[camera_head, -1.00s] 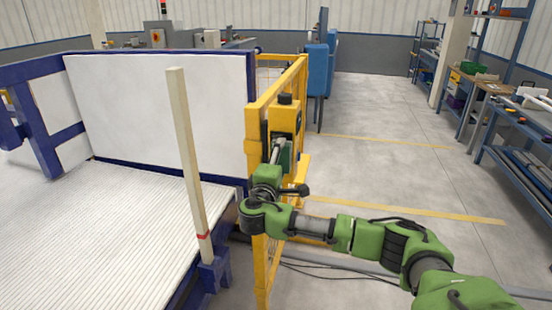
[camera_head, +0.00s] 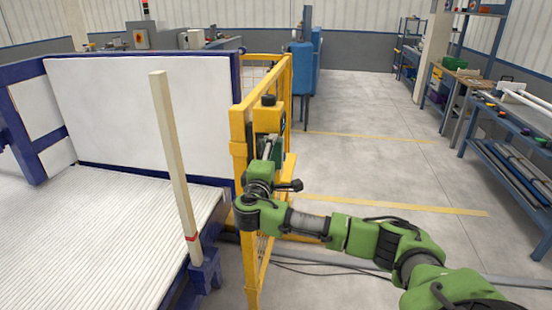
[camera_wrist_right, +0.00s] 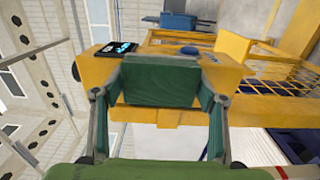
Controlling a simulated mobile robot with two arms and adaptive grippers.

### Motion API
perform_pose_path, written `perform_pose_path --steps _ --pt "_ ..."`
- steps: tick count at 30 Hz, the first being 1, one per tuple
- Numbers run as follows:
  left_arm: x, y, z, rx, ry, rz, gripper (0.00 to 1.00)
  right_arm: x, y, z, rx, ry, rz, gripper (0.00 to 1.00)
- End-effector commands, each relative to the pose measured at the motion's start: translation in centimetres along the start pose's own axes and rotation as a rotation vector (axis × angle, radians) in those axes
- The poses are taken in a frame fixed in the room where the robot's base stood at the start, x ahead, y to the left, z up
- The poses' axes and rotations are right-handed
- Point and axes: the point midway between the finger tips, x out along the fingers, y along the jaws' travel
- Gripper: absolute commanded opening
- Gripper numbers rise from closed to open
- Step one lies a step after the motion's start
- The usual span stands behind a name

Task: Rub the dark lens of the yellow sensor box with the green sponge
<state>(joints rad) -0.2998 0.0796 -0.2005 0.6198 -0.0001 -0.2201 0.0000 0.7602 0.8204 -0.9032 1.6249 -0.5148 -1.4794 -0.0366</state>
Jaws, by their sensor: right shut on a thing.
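The yellow sensor box (camera_head: 268,114) is on the yellow fence frame in the head view, with a black knob on top. My right gripper (camera_head: 269,148) is at its front. In the right wrist view, my right gripper (camera_wrist_right: 160,95) is shut on the green sponge (camera_wrist_right: 160,79), with a finger on each side. The sponge overlaps the yellow box (camera_wrist_right: 220,72) in that view; I cannot tell whether they touch. The dark lens is not clearly visible and may be behind the sponge. My left gripper is not in view.
The yellow fence (camera_head: 240,149) stands close beside my right arm. A pale upright post (camera_head: 175,165) and a white ribbed bed (camera_head: 95,240) are to the left. A workbench (camera_head: 515,160) is at right. The floor (camera_head: 365,165) between is open.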

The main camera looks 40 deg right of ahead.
Motion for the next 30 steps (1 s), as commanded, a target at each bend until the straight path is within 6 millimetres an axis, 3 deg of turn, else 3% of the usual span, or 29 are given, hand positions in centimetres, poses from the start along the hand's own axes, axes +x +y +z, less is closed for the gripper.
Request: perform_pose_path --steps 24,30 --pt "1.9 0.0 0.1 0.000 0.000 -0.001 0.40 -0.4 -0.1 -5.6 0.001 0.002 -0.001 0.48" --pt "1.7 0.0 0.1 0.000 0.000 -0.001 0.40 -0.3 0.2 -5.8 0.000 0.001 -0.001 0.48"
